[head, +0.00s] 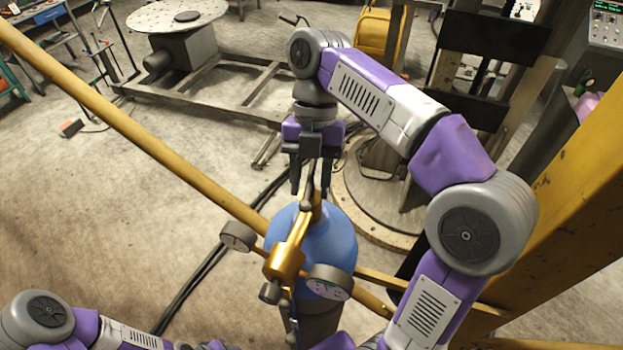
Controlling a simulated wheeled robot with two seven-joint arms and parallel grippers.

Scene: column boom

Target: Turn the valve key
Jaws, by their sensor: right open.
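A blue gas cylinder (338,238) stands upright below my right gripper. A brass valve and regulator body (287,258) sits over its top, with two round gauges, a left one (238,236) and a right one (329,282). My right gripper (311,186) points down with its two dark fingers apart, just above the upper end of the brass fitting. A small dark piece (307,205) shows there between and below the fingertips; I cannot tell whether it is the valve key or whether the fingers touch it. My left arm shows at the bottom left; its gripper is out of view.
A long yellow bar (130,120) runs diagonally from upper left toward the cylinder. A yellow beam (560,190) stands at right. Dark hoses (215,258) lie on the floor. A round-topped table (177,16) and metal frame stand behind. Floor at left is mostly clear.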

